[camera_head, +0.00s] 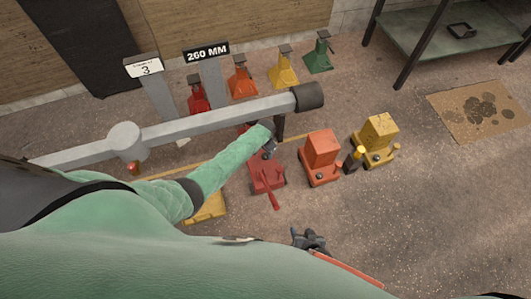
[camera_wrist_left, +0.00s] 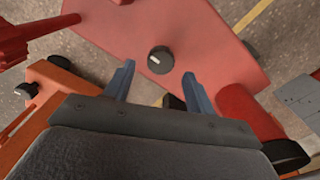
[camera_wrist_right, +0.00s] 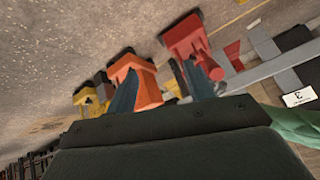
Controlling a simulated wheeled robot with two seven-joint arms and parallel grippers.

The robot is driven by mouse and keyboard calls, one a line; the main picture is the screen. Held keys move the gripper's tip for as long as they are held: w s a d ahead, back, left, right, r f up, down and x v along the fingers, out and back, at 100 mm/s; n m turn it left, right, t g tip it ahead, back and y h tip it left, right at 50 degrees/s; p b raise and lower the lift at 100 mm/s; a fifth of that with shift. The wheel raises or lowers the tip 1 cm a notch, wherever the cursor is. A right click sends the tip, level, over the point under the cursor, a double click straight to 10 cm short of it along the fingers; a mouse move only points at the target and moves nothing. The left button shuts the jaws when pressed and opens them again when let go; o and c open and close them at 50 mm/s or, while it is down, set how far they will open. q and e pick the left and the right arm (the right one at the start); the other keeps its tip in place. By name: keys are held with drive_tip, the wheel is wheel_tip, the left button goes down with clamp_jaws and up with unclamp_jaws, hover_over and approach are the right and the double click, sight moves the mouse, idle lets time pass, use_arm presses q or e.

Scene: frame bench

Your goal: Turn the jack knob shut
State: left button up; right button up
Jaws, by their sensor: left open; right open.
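A red floor jack (camera_head: 266,176) stands on the ground in the middle of the head view, its handle (camera_head: 271,197) toward me. Its round black knob (camera_wrist_left: 160,60) with a white mark shows in the left wrist view, on the jack's flat red top. My left gripper (camera_head: 270,150) is over this jack. In the left wrist view its fingers (camera_wrist_left: 158,88) are open, with the knob just beyond the gap between them and nothing gripped. My right gripper (camera_head: 310,241) is open and empty, low in the head view and apart from the jacks. Its fingers also show in the right wrist view (camera_wrist_right: 157,83).
An orange jack (camera_head: 322,156) and a yellow jack (camera_head: 378,138) stand to the right. A grey bar (camera_head: 210,120) crosses above the floor. A stained cardboard sheet (camera_head: 470,110) lies right; the front right floor is clear.

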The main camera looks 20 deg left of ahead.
use_arm(q)
wheel_tip(320, 180, up, 4)
drive_tip(key=shift+r+p, duration=0.1)
drive_tip(key=shift+p, duration=0.2)
drive_tip(key=shift+r, duration=0.2)
use_arm(e)
drive_tip(key=r, duration=0.1)
drive_tip(key=w+r, duration=0.1)
drive_tip(key=r, duration=0.1)
drive_tip(key=shift+w+a+r, duration=0.1)
drive_tip(key=shift+w+r, duration=0.1)
drive_tip(key=shift+r, duration=0.1)
drive_tip(key=shift+s+f, duration=0.2)
drive_tip(key=shift+f, duration=0.05)
